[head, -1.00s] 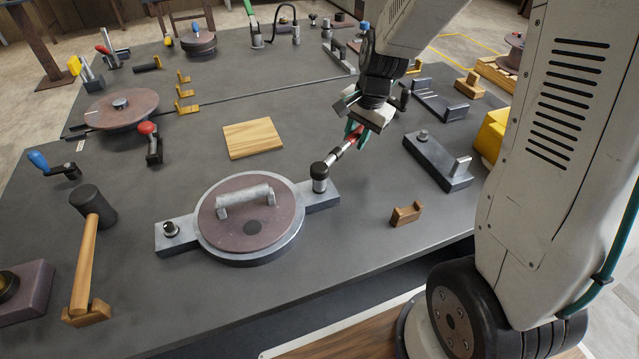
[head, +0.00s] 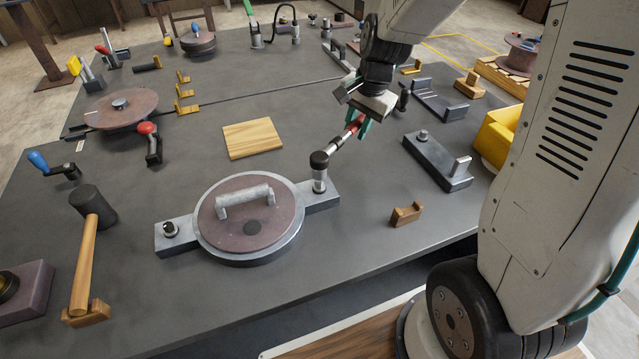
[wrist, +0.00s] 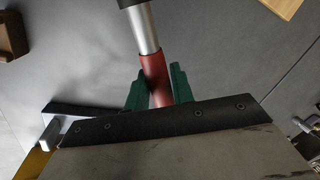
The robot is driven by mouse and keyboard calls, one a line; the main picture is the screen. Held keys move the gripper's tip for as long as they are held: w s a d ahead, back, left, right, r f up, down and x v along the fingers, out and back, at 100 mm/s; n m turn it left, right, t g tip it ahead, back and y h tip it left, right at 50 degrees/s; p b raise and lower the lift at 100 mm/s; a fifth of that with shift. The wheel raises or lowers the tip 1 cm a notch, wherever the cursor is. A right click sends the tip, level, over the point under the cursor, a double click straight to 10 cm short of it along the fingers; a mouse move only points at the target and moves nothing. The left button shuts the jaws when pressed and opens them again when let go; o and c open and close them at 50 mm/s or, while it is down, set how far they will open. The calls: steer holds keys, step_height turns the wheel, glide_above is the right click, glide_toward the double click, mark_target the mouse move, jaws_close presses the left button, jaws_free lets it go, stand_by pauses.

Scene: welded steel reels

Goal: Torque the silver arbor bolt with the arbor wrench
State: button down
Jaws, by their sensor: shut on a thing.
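The arbor wrench has a red handle, a silver shaft (head: 337,145) and a black head (head: 319,160). My gripper (head: 358,126) is shut on the red handle; in the wrist view, the green fingers (wrist: 157,92) sit on both sides of it. The wrench slopes down to the left, with its head above the right end of the steel bar under the round reel. A silver cylinder (head: 320,181) stands below the head; I cannot tell where socket ends and bolt begins. Another bolt (head: 170,229) stands uncovered at the bar's left end.
The reel (head: 230,235) with a grey handle on top lies near the table's front. A wooden board (head: 251,138), a small wooden cradle (head: 406,214) and a grey fixture (head: 440,165) are around the wrench. A mallet (head: 86,250) lies on the left.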

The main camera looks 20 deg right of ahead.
steer(key=shift+r, duration=3.8)
